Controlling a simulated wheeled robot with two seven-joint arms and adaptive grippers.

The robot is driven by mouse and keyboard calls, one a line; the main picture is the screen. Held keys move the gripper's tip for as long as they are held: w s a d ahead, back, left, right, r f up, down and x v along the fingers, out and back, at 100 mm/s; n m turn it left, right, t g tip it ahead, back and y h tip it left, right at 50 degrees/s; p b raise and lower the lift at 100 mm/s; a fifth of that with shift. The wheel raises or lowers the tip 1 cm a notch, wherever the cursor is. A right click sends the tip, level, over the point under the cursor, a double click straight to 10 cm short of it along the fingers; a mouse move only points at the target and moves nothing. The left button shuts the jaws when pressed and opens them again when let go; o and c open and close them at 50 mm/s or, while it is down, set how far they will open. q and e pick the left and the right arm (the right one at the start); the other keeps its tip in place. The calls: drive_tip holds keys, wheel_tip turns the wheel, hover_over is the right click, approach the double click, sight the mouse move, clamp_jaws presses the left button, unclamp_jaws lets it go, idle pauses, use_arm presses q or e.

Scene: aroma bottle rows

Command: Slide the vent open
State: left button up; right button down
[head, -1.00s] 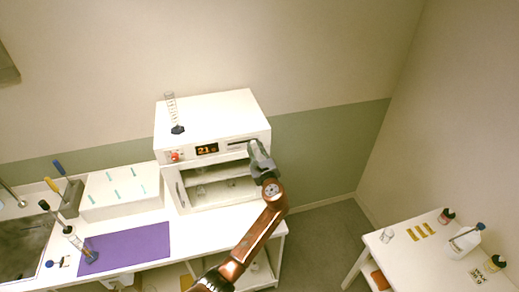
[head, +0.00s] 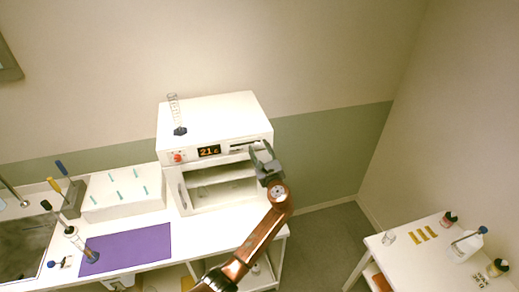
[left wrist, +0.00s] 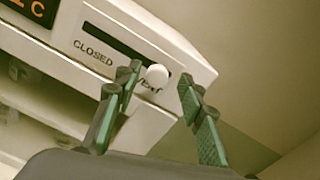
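The vent is a dark horizontal slot (left wrist: 115,42) in the upper right front of a white oven-like box (head: 215,115). A round white knob (left wrist: 157,76) sits at the slot's right end in the left wrist view. "CLOSED" is printed below the slot on the left; lettering near the knob is partly hidden. My left gripper (head: 261,147) is open in front of the box's upper right front. In the left wrist view its green-padded fingers (left wrist: 160,80) stand apart, one on each side of the knob; I cannot tell whether either touches it. My right gripper is not in view.
The box has a lit display (head: 209,151), a red knob (head: 178,157) and an open shelved chamber below. A purple mat (head: 130,248) lies left on the bench. A side table (head: 420,262) stands right.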

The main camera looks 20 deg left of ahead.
use_arm(q)
drive_tip(key=v, duration=1.2)
